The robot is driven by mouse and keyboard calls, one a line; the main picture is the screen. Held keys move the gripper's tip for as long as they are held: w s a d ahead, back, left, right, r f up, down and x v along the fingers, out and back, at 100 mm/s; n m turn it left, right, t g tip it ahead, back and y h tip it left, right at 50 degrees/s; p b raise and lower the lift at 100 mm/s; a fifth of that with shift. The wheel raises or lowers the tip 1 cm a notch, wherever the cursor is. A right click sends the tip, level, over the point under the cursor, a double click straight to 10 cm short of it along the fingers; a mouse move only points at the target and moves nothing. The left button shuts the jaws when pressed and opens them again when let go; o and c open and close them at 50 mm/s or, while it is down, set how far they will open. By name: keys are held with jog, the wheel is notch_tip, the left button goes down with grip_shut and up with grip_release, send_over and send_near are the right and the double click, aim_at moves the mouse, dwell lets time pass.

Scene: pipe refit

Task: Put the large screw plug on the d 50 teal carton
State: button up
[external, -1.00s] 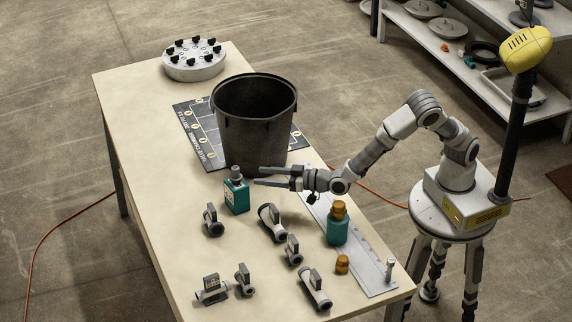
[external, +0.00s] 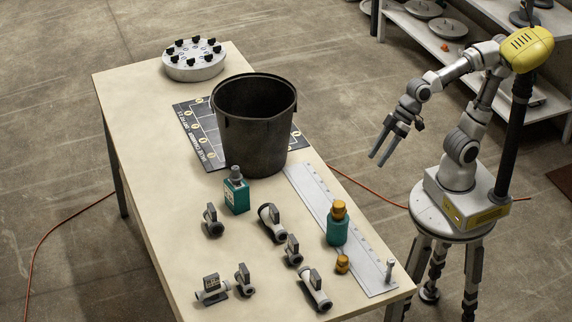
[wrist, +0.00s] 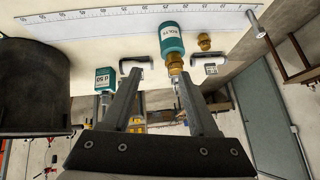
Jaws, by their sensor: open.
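The teal carton (external: 236,198) stands upright on the table in front of the black bin. A grey piece that looks like the large screw plug (external: 236,173) sits upright on its top. In the wrist view the carton (wrist: 105,77) shows its "d 50" label, with the grey piece (wrist: 104,97) against its top end. My gripper (external: 378,161) is open and empty, raised off the table's right side, well away from the carton. Its two fingers (wrist: 155,78) show apart in the wrist view with nothing held between them.
A black bin (external: 253,125) stands behind the carton on a dark printed mat (external: 190,120). Several grey valve fittings (external: 271,221) lie in front. A teal bottle with an orange cap (external: 337,230), a small orange piece (external: 342,264) and a long ruler (external: 312,202) are at the right edge.

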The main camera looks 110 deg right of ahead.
jog(key=s+d+f+n+g+h, duration=0.1)
jog(key=s+g, duration=0.1)
jog(key=s, duration=0.8)
jog(key=shift+s+d+f, duration=0.15)
jog(key=shift+s+f, duration=0.1)
jog(key=shift+s, duration=0.1)
notch_tip(320, 180, up, 14)
jog(key=p, duration=1.4)
